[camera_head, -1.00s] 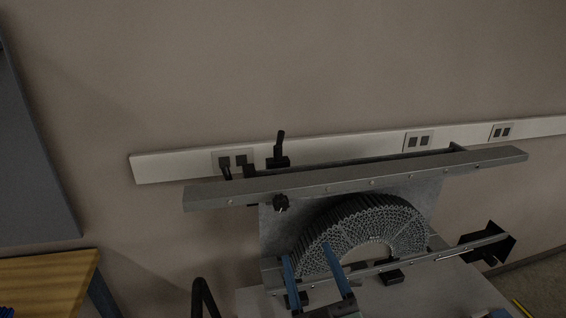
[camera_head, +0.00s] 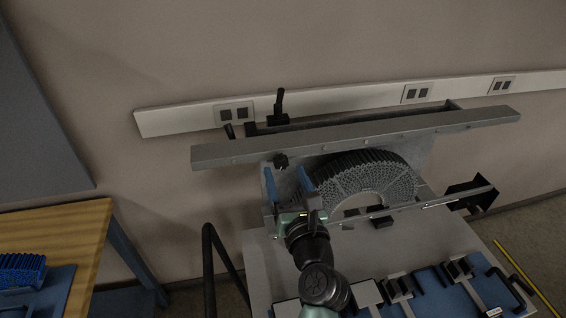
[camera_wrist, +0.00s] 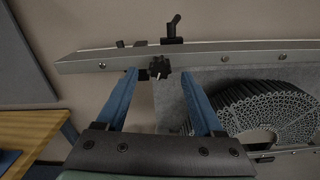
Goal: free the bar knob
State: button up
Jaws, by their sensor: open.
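The bar knob (camera_head: 281,160) is a small black lobed knob under the left part of the long grey bar (camera_head: 350,139). In the wrist view the knob (camera_wrist: 159,67) shows ahead, between my two blue fingertips. My gripper (camera_head: 285,171) is open and empty, its tips just below the knob in the head view. In the wrist view my gripper (camera_wrist: 159,74) has a gap to the knob on both sides. I cannot tell how far the knob is in depth. The arched lattice specimen (camera_head: 365,180) stands below the bar, right of my fingers.
A black lever (camera_head: 279,103) rises behind the bar. A wall rail with sockets (camera_head: 234,115) runs behind. A thin lower bar (camera_head: 385,211) crosses in front of the lattice. Blue trays with clamps (camera_head: 455,285) lie front right. A wooden table (camera_head: 60,240) stands left.

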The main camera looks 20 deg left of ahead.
aim_at(282, 166)
jog(key=shift+x, duration=1.5)
grip_shut()
